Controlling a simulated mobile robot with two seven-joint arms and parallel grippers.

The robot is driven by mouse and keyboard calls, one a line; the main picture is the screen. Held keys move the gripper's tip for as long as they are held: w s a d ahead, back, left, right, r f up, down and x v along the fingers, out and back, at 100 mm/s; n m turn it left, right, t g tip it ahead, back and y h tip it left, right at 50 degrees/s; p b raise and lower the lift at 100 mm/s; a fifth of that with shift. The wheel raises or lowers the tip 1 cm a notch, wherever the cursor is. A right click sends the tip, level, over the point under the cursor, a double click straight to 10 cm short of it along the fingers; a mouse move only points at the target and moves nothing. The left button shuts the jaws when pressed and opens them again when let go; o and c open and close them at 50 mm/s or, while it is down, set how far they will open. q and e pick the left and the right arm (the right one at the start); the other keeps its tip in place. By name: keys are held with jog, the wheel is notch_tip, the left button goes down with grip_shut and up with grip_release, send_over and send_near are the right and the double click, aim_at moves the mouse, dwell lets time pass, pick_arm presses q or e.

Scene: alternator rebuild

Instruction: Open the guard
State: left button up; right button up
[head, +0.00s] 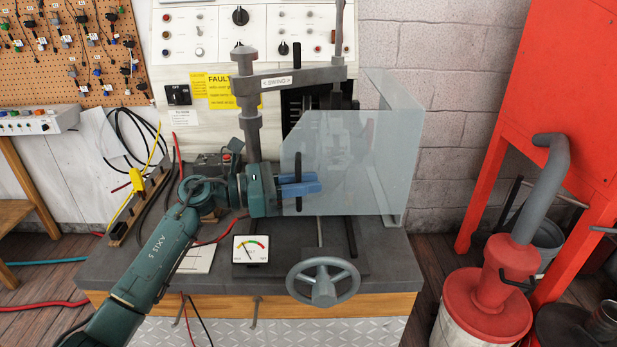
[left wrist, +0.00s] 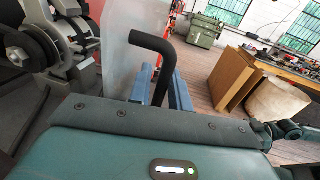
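The guard (head: 345,150) is a clear, bluish panel standing upright in front of the machine's spindle area. It also shows as a pale sheet in the left wrist view (left wrist: 122,45). Its black bar handle (head: 298,203) stands upright near the panel's left edge, and its bent top shows in the left wrist view (left wrist: 152,42). My left gripper (head: 304,187) comes in from the left with its blue fingers on both sides of the handle, close against it. It appears shut on the handle. My right gripper is in neither view.
A grey handwheel (head: 323,282) and a dial gauge (head: 250,249) are at the bench front (head: 110,270). A clamp post (head: 247,100) stands left of the guard. A red stand (head: 560,120) with a grey pipe is at the right.

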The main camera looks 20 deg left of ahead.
pick_arm(q)
jog(key=shift+w+d, duration=0.25)
jog(key=shift+d, duration=0.2)
grip_shut()
